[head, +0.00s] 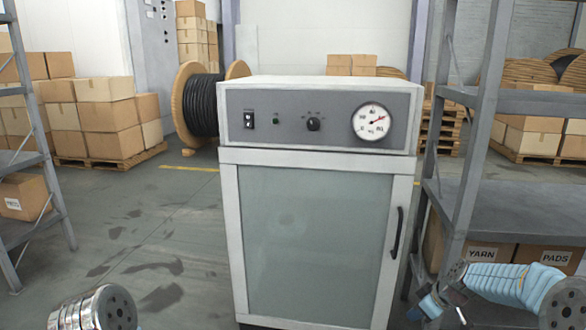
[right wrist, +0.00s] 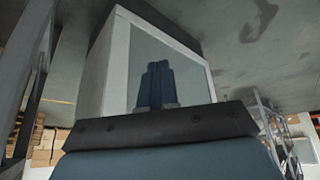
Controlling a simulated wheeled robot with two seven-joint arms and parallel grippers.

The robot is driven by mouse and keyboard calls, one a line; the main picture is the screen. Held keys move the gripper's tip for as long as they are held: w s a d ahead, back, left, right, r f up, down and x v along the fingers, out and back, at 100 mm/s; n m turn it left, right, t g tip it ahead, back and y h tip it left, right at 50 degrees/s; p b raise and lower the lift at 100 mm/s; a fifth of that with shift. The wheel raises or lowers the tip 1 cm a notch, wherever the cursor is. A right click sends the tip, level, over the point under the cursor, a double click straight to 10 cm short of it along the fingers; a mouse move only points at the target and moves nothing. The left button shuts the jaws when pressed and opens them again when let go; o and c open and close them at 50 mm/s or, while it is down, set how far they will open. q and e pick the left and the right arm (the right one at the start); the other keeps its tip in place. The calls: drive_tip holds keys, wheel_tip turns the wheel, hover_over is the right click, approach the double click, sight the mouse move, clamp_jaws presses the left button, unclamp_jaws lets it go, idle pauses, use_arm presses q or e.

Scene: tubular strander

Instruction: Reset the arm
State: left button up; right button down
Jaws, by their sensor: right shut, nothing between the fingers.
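A white cabinet (head: 315,240) with a frosted glass door stands upright in the middle of the head view. Its door is shut, with a dark handle (head: 396,232) on the right side. My right gripper (head: 440,306) is low at the right of the head view, in front of the cabinet's right side and apart from it. In the right wrist view its blue fingers (right wrist: 157,72) are together with nothing between them, and the cabinet (right wrist: 205,75) shows behind them. At the lower left only a ridged part of my left arm shows; the left gripper is out of view.
The cabinet's grey panel has a round gauge (head: 372,121), a knob (head: 313,124) and a switch (head: 249,120). A metal shelf rack (head: 480,120) stands close on the right, with boxes marked YARN (head: 483,254) and PADS (head: 556,257). Another rack (head: 45,150) stands left. Open floor lies between.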

drive_tip(key=s+a+f+m+g, duration=0.1)
drive_tip(key=s+a+f, duration=0.25)
drive_tip(key=f, duration=0.25)
drive_tip(key=s+a+f+m, duration=0.2)
drive_tip(key=s+a+f, duration=0.1)
drive_tip(key=a+f, duration=0.2)
drive_tip(key=s+a+f+m+g, duration=0.1)
drive_tip(key=s+a+f+m, duration=0.2)
drive_tip(key=s, duration=0.9)
drive_tip(key=s+a+f+m+g, duration=0.1)
drive_tip(key=s+a+f+m, duration=0.2)
drive_tip(key=s+a+f, duration=0.5)
drive_tip(key=s+a, duration=0.2)
drive_tip(key=s, duration=0.2)
drive_tip(key=shift+s+a+m+g+y, duration=0.15)
drive_tip(key=shift+a+m+g+y, duration=0.25)
